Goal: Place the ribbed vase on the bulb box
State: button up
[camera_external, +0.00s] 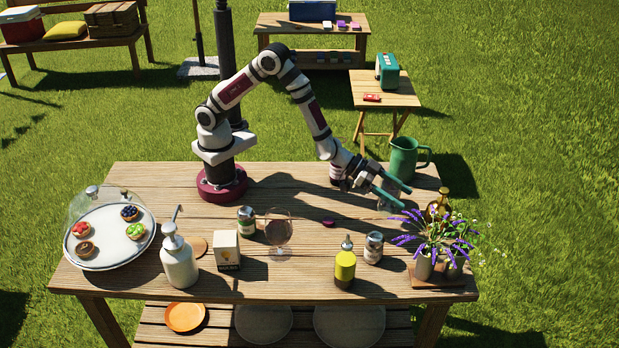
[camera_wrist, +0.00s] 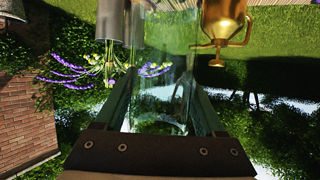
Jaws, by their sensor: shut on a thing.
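The ribbed vase is clear glass and shows in the wrist view (camera_wrist: 158,75) between the two green fingers. My gripper (camera_wrist: 160,100) is shut on it. In the external view my gripper (camera_external: 389,196) is low over the right back of the table, in front of the green pitcher; the vase is hard to make out there, and I cannot tell whether it touches the table. The bulb box (camera_external: 227,250) is a small white carton with a bulb picture. It stands upright at the front, left of the middle, well to the left of my gripper, with nothing on top.
A stemmed glass (camera_external: 279,229) and a lidded jar (camera_external: 246,221) stand right of the box; a pump bottle (camera_external: 179,258) stands left. A yellow bottle (camera_external: 345,264), another jar (camera_external: 373,247), lavender pots (camera_external: 425,264), a brass can (camera_wrist: 222,22) and the green pitcher (camera_external: 403,157) are around the right side.

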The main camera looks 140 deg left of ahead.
notch_tip(320, 180, up, 13)
jog(key=shift+w+d+r, duration=0.2)
jog(key=shift+d+r, duration=0.25)
jog(key=shift+d, duration=0.1)
jog(key=w+d+r+m+h, duration=0.1)
jog(key=d+m+h, duration=0.3)
jog(key=d, duration=0.5)
jog(key=shift+w+d+r+t+h, duration=0.2)
jog(key=shift+r+t+h, duration=0.3)
jog(key=shift+r, duration=0.4)
jog(key=s+d+m+g+h, duration=0.25)
jog(key=d+m+h, duration=0.35)
jog(key=d, duration=0.8)
jog(key=m+g+h, duration=0.7)
jog(key=m+g, duration=0.5)
send_over(217, 243)
notch_tip(217, 243, down, 4)
jog(key=shift+m, duration=0.3)
notch_tip(217, 243, down, 13)
jog(key=shift+r, duration=0.2)
